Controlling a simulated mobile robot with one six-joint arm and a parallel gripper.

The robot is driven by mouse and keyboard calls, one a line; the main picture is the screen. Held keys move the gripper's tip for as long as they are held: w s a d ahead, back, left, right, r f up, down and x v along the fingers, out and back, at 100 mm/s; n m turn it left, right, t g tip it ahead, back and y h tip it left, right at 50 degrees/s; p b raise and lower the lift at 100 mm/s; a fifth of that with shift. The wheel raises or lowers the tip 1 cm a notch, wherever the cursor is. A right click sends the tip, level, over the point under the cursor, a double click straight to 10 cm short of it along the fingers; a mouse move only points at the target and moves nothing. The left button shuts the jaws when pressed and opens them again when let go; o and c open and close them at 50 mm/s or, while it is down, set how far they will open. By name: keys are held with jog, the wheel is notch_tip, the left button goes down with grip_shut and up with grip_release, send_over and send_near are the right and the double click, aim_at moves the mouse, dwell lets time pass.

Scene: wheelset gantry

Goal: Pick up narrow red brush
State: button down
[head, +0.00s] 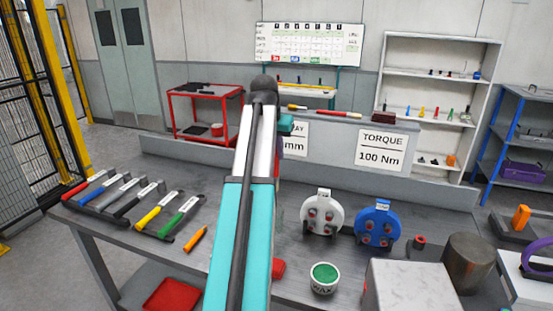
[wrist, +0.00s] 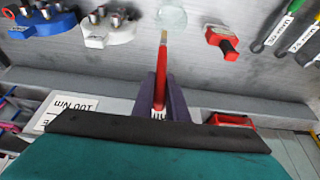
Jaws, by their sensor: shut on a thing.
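The narrow red brush (wrist: 163,62) is in the middle of the wrist view. It has a slim red handle with a yellowish section toward the top of the picture and a pale, toothed-looking end lower down. My gripper (wrist: 161,90) has its dark purple fingers on both sides of the brush and is shut on it. In the head view my teal and white arm hides the gripper's fingers and the brush.
On the bench (head: 130,240) are several labelled tools at left, a white wheel-like part (head: 322,214), a blue one (head: 377,226), a green-filled tub (head: 324,278) and a grey cylinder (head: 467,262). Behind is a raised ledge with a torque sign (head: 382,149) and other brushes (head: 345,114).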

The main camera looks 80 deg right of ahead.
dwell(0.7)
jog(key=w+a+f+n+t+b, duration=0.15)
jog(key=w+a, duration=0.35)
jog(key=w, duration=0.7)
jog(key=w+a+f+n, duration=0.3)
jog(key=w+a, duration=0.1)
jog(key=w, duration=0.8)
jog(key=w+a+f+n+t+b, duration=0.1)
jog(key=w+a+f+n, duration=0.3)
jog(key=w, duration=0.8)
jog(key=w+a+f+n+t+y+b, duration=0.1)
jog(key=w+a+f+n, duration=0.1)
jog(key=w+a, duration=0.8)
jog(key=w+a+f+n+t+y, duration=0.1)
jog(key=w+a+n, duration=0.1)
jog(key=w+a, duration=0.75)
jog(key=w+a+f+n+y, duration=0.1)
jog(key=w+a+f+n, duration=0.1)
jog(key=a, duration=1.1)
jog(key=w+a+f+n+b, duration=0.1)
jog(key=w+a+f+n, duration=0.1)
jog(key=a, duration=1.1)
jog(key=w+a+f+n+y+b, duration=0.1)
jog(key=w+a+f+n, duration=0.1)
jog(key=a, duration=1.1)
jog(key=shift+f+n+t+y, duration=0.2)
jog(key=shift+n+t+y, duration=0.15)
jog(key=shift+n, duration=0.5)
